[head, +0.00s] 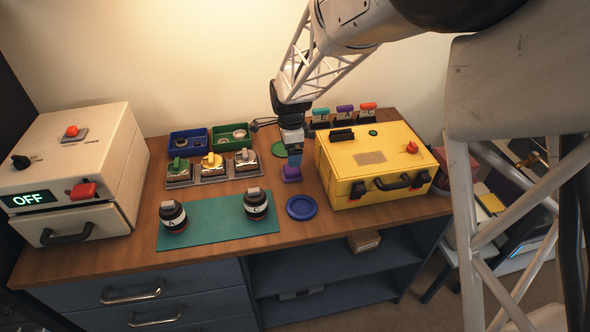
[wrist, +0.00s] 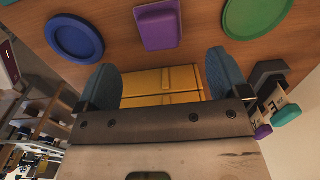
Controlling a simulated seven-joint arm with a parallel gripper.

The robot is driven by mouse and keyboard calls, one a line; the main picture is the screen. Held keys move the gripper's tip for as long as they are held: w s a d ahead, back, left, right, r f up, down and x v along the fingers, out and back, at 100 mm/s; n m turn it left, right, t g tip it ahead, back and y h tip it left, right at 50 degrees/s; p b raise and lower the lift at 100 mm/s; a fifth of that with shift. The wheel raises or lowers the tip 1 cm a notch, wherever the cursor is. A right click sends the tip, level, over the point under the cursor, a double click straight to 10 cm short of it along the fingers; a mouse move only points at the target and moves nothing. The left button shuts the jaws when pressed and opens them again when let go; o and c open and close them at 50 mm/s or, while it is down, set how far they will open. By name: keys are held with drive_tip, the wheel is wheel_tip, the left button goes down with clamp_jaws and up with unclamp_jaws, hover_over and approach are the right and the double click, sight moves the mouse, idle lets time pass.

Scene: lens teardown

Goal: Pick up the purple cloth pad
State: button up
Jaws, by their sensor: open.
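My gripper (head: 292,152) is above and just behind the pad in the head view. In the wrist view my gripper (wrist: 163,76) shows two blue-grey fingers spread apart with nothing held. The pad is beyond the fingertips, not between them.
The yellow case (head: 370,165) stands close to the right; it also shows between the fingers (wrist: 160,85). A blue disc (head: 301,207) and a green disc (head: 279,149) lie near the pad. Labelled handles (head: 344,112) stand behind. Two jars stand on the green mat (head: 215,222).

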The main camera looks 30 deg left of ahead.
sight(292, 169)
drive_tip(key=shift+f, duration=0.1)
drive_tip(key=shift+f, duration=1.2)
drive_tip(key=shift+f, duration=0.1)
drive_tip(key=shift+f, duration=2.5)
drive_tip(key=shift+c, duration=0.4)
drive_tip(key=c, duration=0.9)
drive_tip(key=shift+r, duration=0.1)
